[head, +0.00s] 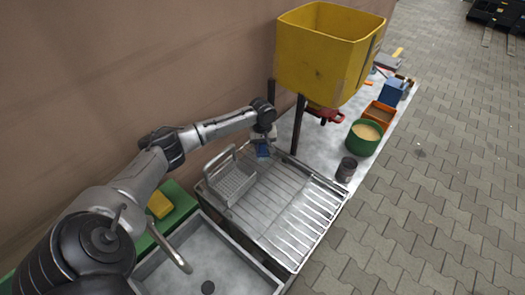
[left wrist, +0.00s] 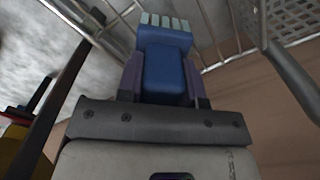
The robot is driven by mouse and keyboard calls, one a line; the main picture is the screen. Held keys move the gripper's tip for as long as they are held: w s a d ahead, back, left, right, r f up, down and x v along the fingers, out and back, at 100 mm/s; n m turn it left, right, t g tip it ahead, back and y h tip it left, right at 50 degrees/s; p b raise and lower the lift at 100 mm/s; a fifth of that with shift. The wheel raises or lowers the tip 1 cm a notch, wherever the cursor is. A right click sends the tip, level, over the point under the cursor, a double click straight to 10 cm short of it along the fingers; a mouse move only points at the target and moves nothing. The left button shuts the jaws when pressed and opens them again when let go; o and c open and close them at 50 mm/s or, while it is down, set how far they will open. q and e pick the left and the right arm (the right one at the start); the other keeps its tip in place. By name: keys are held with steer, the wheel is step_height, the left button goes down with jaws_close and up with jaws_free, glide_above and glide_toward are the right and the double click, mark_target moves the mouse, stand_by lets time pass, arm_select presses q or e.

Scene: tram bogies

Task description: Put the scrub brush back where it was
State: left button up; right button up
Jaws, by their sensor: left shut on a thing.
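The scrub brush (head: 262,150) is blue. In the left wrist view the brush (left wrist: 165,62) shows a blue body with pale bristles at its far end. My left gripper (head: 263,138) is shut on it, with one finger on each side of the blue body. It holds the brush at the back edge of the metal drainboard (head: 290,215), just right of the wire rack (head: 235,183). I cannot tell whether the brush touches the drainboard. My right gripper is not in view.
A sink (head: 200,262) with a tap lies in front left. A yellow sponge (head: 160,205) lies on a green surface. A yellow hopper (head: 325,55) on dark legs stands close right of my gripper. A dark cup (head: 346,170) and green bucket (head: 363,138) stand right. The drainboard's ribs are bare.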

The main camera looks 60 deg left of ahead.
arm_select(q)
step_height(320, 180, down, 3)
steer(key=shift+r+b, duration=0.1)
steer(key=shift+b, duration=0.25)
steer(key=o, duration=0.8)
step_height(320, 180, up, 12)
steer(key=p, duration=0.3)
